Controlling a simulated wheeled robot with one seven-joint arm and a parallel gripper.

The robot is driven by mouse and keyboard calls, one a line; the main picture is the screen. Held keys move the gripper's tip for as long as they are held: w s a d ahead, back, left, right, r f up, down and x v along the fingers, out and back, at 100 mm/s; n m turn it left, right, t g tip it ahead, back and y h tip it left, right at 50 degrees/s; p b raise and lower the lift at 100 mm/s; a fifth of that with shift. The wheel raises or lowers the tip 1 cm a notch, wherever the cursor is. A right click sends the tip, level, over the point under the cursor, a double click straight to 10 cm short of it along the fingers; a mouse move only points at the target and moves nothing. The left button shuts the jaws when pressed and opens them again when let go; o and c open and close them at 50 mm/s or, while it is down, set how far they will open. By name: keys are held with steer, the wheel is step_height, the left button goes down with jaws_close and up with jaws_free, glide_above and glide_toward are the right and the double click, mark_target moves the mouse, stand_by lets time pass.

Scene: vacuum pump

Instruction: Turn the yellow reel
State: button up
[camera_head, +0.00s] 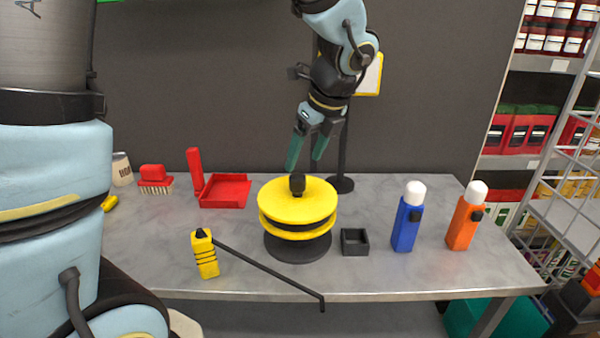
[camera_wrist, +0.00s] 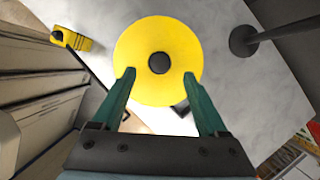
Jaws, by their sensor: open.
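The yellow reel (camera_head: 300,203) stands in the middle of the table on a dark round base (camera_head: 298,246). It has two yellow discs with a dark groove between them and a black knob (camera_head: 297,184) on top. In the wrist view the reel (camera_wrist: 158,85) is seen from above, with the dark knob (camera_wrist: 158,63) at its centre. My gripper (camera_head: 306,165) has teal fingers and hangs above the reel, pointing down. In the wrist view its fingertips (camera_wrist: 160,74) are spread apart, one on each side of the knob, with nothing between them that they touch.
A yellow sprayer (camera_head: 205,254) with a long black rod stands left of the reel. A small dark box (camera_head: 354,242), a blue bottle (camera_head: 407,220) and an orange bottle (camera_head: 464,220) stand to the right. A red dustpan (camera_head: 226,191) lies behind left. A dark stand (camera_head: 341,185) rises behind.

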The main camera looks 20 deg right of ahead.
steer(key=v, duration=0.4)
steer(key=shift+f, duration=0.1)
steer(key=a+f+n+g, duration=0.1)
steer(key=a+f+n, duration=0.2)
steer(key=a+n, duration=0.6)
steer(key=w+a+f+n+g+h, duration=0.1)
steer(key=a+f+n, duration=0.3)
steer(key=a+n, duration=0.6)
steer(key=w+a+f+n, duration=0.1)
steer(key=a+f+n, duration=0.2)
steer(key=a+n, duration=0.6)
steer(key=n, duration=0.2)
steer(key=shift+a+f+n+g+h, duration=0.2)
steer(key=shift+f+n+g+h, duration=0.1)
steer(key=shift+n+g+h, duration=0.1)
